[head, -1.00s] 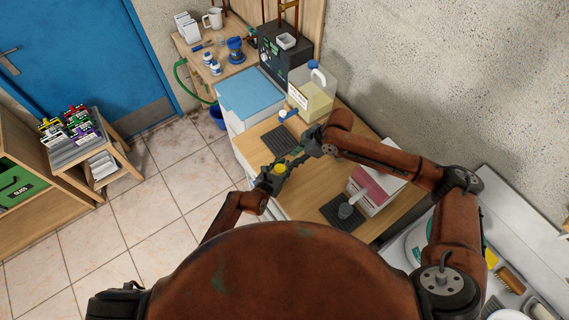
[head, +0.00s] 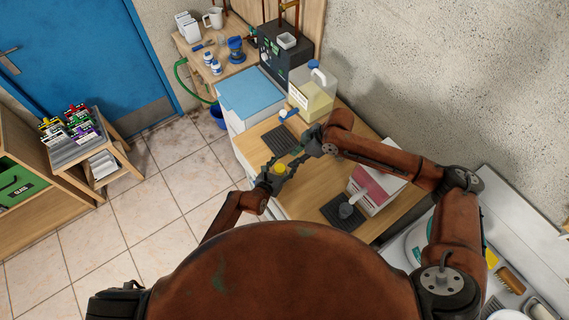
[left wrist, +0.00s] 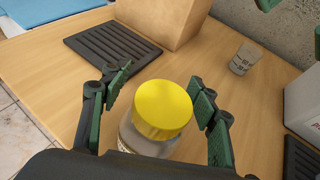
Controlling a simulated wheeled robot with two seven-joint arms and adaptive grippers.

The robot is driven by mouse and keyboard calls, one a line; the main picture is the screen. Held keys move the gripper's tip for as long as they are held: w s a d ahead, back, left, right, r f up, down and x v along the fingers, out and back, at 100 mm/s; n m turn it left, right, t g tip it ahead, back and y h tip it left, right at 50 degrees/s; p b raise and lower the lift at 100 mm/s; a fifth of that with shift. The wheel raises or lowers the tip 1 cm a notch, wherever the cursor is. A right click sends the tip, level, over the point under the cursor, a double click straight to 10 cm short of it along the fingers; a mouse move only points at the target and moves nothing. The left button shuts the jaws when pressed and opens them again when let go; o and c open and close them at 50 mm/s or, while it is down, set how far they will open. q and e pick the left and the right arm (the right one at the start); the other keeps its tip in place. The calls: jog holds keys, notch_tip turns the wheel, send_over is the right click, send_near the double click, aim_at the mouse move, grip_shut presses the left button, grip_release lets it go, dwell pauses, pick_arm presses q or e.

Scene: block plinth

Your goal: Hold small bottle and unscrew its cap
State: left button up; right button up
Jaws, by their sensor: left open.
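The small bottle has a yellow cap (head: 280,169), and its clear body (left wrist: 140,140) shows below the cap in the left wrist view. The cap is on the bottle. My left gripper (head: 277,172) is around the bottle; in the left wrist view its open green-padded fingers (left wrist: 158,110) stand on both sides of it, with a gap visible at least on the left. The bottle's base is hidden. My right gripper (head: 301,157) is just beyond and to the right of the cap, apart from it. Two separated green fingertips of it show at the left wrist view's upper right edge.
The wooden worktop (left wrist: 60,75) carries a ribbed black mat (left wrist: 112,48), a wooden block (left wrist: 165,18) and a clear tumbler (left wrist: 245,58). A second dark mat (head: 333,217) holds a grey cup (head: 346,210) near a white and pink box (head: 372,196). A jug (head: 313,98) stands behind.

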aim_at(278, 173)
pick_arm(q)
jog(key=shift+s, duration=0.1)
jog(key=v, duration=1.2)
jog(key=shift+a, duration=0.1)
jog(key=shift+f, duration=0.15)
